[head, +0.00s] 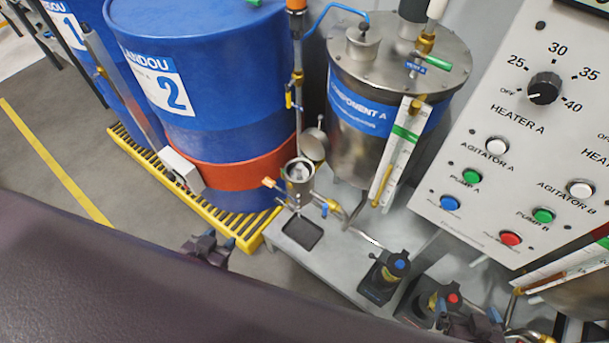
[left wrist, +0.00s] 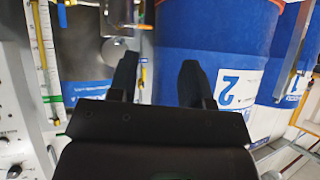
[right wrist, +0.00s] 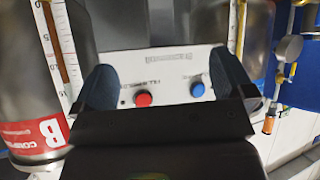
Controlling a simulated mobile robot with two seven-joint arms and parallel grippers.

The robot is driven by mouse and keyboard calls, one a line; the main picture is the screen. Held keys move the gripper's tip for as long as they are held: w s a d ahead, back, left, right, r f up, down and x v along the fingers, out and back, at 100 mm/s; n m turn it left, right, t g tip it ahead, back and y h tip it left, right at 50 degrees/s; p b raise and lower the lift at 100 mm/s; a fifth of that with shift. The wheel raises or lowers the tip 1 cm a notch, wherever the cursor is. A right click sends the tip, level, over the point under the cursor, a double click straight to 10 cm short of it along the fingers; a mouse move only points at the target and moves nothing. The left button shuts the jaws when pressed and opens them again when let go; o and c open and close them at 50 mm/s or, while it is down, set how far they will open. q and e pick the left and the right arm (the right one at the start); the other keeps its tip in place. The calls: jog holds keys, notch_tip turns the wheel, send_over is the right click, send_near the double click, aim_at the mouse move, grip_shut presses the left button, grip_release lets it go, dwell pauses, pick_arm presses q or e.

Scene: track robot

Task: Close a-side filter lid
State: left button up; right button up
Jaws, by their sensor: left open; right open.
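The A-side filter is a small metal cup (head: 298,176) beside the Component A tank, with an orange-tipped valve at its left. Its round metal lid (head: 315,145) stands open, tilted up behind the cup's rim. In the left wrist view the lid (left wrist: 113,50) hangs past the fingers, with the cup (left wrist: 118,12) at the top edge. My left gripper (head: 207,248) is open and empty, left of and below the cup, apart from it. It also shows in the left wrist view (left wrist: 157,78). My right gripper (head: 470,325) is open and empty at the lower right, by the pumps.
Blue drums (head: 200,70) stand on a yellow grate (head: 240,225) at left. The Component A tank (head: 360,110) stands right of the filter, and a control panel (head: 520,120) fills the right. Two pumps (head: 385,275) (head: 430,298) sit low right. A dark tray (head: 302,234) lies below the cup.

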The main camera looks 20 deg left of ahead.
pick_arm(q)
jog(key=w+d+m+g+h, duration=0.3)
jog(key=w+d, duration=0.4)
jog(key=w, duration=0.6)
jog(key=m+g+h+b, duration=0.1)
jog(key=m+g+b, duration=0.1)
jog(key=m+g, duration=0.45)
send_near(319, 116)
jog(key=shift+t, duration=0.25)
jog(key=b+x, duration=0.2)
jog(key=x, duration=0.6)
jog(key=shift+s+d+f, duration=0.1)
jog(key=shift+s+f, duration=0.05)
jog(key=shift+f, duration=0.05)
jog(key=shift+d+f, duration=0.2)
jog(key=shift+f, duration=0.2)
pick_arm(e)
jog(key=f, duration=0.2)
jog(key=shift+w+a+f, duration=0.25)
jog(key=shift+w+f, duration=0.1)
jog(key=shift+f, duration=0.05)
pick_arm(q)
jog(key=shift+c, duration=0.3)
grip_shut()
pick_arm(e)
jog(key=shift+s, duration=0.1)
